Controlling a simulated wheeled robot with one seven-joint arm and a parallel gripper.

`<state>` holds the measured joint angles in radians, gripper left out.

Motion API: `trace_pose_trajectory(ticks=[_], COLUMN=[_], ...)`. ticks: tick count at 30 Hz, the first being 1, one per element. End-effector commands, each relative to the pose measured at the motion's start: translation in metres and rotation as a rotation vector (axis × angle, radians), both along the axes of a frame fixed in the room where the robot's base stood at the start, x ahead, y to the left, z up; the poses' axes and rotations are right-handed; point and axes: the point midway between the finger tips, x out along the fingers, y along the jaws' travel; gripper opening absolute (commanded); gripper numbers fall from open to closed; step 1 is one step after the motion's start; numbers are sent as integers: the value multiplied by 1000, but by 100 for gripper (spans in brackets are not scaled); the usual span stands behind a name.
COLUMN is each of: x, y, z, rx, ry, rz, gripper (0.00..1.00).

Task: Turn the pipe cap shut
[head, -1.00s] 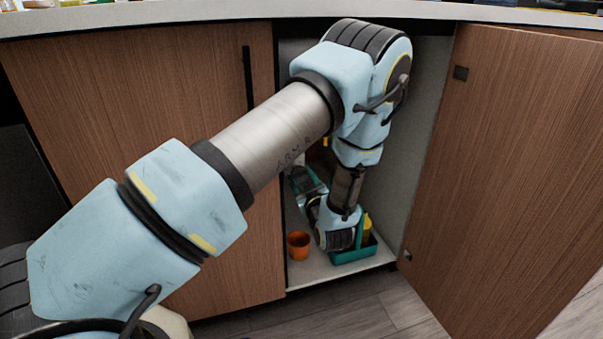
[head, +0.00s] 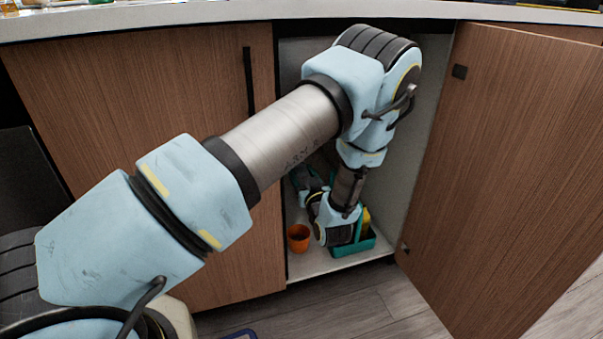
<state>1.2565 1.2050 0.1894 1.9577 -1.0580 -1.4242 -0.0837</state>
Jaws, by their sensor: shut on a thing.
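The pipe cap and the pipe are not visible; my arm blocks much of the inside of the cabinet (head: 412,165). My arm reaches in through the open front and bends down, with its wrist low in the opening between an orange cup and a teal caddy. The wrist turns toward the back of the cabinet. My gripper's fingers are hidden behind the wrist and forearm, so what they touch cannot be seen.
The orange cup (head: 298,238) stands on the cabinet floor left of my wrist. The teal caddy (head: 352,248), with a yellow item (head: 366,220) in it, is close on the right. The open door (head: 500,180) bounds the right, the closed door (head: 150,120) the left. The countertop (head: 220,24) runs above.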

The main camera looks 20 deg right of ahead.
Motion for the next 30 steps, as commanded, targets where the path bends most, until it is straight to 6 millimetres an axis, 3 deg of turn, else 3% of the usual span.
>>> trace_pose_trajectory(ticks=[5,6,11,22,30], x=[-1,-1,-1,-6,-53], y=[0,0,0,1,6], z=[-2,-2,-1,0,0], rx=[2,2,1,0,2], ry=[3,3,2,2,4], rz=[-1,-1,-1,-1,-3], gripper=[2,60,78,80,80])
